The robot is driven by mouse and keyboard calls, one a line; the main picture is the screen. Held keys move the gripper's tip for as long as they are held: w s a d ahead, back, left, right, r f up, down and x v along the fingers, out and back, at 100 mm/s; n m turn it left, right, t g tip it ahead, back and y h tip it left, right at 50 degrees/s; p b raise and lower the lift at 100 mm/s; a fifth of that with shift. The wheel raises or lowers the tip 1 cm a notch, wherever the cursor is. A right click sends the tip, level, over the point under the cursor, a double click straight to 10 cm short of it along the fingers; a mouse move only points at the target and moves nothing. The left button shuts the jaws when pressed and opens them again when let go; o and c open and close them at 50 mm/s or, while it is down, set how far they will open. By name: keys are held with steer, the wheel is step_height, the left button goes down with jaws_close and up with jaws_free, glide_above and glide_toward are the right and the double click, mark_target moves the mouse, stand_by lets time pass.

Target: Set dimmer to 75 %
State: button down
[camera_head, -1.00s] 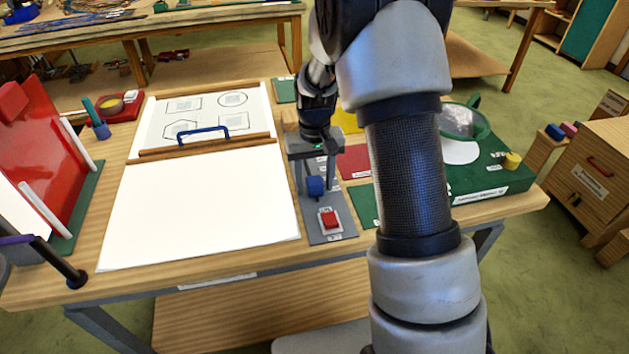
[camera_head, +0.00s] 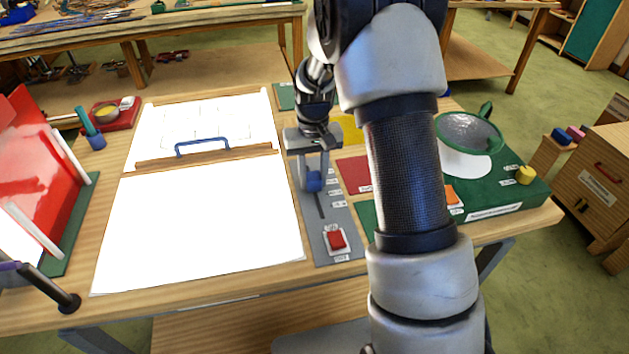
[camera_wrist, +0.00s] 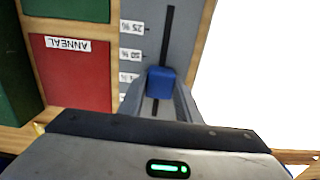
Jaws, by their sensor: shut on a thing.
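The dimmer is a blue slider knob (camera_wrist: 161,82) in a dark straight slot on a grey strip (camera_head: 337,217). In the wrist view it is past the 50 % label (camera_wrist: 131,55) and about level with the third label (camera_wrist: 128,78), whose text is partly hidden. The head view also shows the knob (camera_head: 314,181), with bare slot between it and the red button (camera_head: 336,240). My gripper (camera_wrist: 160,98) is shut on the knob, one finger at each side. The slot's far end is hidden under the gripper.
A large, brightly lit white panel (camera_head: 200,220) lies left of the strip, with a blue handle (camera_head: 202,146). Right of the strip are a red plate (camera_head: 353,172) marked ANNEAL and a green base with a round dish (camera_head: 470,134). A red board (camera_head: 40,170) stands at the left.

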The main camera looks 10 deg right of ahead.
mark_target(312, 173)
steer(key=shift+w, duration=0.75)
steer(key=shift+s, duration=0.2)
steer(key=c, duration=1.3)
jaws_free()
step_height(312, 173, up, 18)
steer(key=shift+f+p, duration=0.2)
steer(key=shift+p, duration=0.35)
steer(key=shift+s+r, duration=0.1)
